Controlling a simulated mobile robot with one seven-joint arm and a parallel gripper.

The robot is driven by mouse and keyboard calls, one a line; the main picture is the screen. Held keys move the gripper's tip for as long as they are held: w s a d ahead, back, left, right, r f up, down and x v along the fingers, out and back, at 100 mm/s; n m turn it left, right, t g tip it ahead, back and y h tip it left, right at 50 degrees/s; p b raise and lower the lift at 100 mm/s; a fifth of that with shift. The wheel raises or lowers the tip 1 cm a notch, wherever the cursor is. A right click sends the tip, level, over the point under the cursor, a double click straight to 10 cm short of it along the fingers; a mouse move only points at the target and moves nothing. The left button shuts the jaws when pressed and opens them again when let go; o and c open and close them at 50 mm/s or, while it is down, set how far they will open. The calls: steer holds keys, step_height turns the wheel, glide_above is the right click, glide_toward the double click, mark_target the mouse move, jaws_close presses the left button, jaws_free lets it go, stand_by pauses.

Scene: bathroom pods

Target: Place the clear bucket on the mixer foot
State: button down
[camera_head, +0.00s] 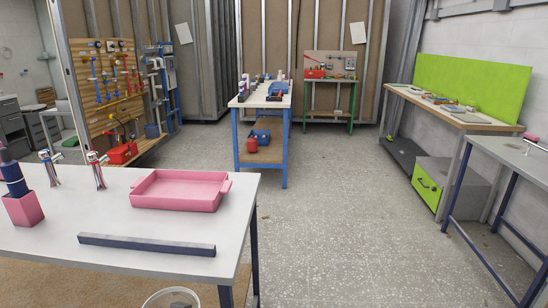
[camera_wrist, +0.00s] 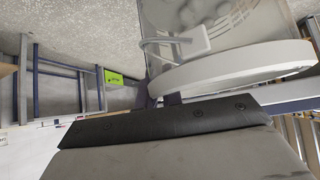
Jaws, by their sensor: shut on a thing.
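In the wrist view a clear, see-through bucket (camera_wrist: 222,30) with a thick white rim fills the upper right. A pale loop-shaped part, perhaps its handle, shows on its left. My gripper (camera_wrist: 172,98) is close against it and shut on the bucket; the grip point is mostly hidden by the dark finger. In the head view a round clear container (camera_head: 172,299) is cut off by the bottom edge; I cannot tell whether it is the same bucket. I cannot clearly make out the mixer foot. Two chrome taps (camera_head: 97,172) stand on the near white table.
The near table (camera_head: 75,250) also carries a pink tray (camera_head: 178,192), a dark bar (camera_head: 146,245) and a pink cup (camera_head: 22,208). A blue-legged table (camera_head: 262,98) stands behind, and a grey table (camera_head: 515,155) stands right. Speckled floor (camera_head: 345,210) is free between them.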

steer(key=w+d+f+n, duration=0.1)
steer(key=d+f, duration=0.5)
steer(key=f, duration=0.4)
steer(key=w+d+f+y, duration=0.1)
steer(key=d+f, duration=0.4)
steer(key=f, duration=0.6)
steer(key=w+d+f+n+y, duration=0.1)
steer(key=d+f, duration=0.5)
steer(key=f, duration=0.5)
steer(key=shift+d+n, duration=0.3)
steer(key=shift+d, duration=0.15)
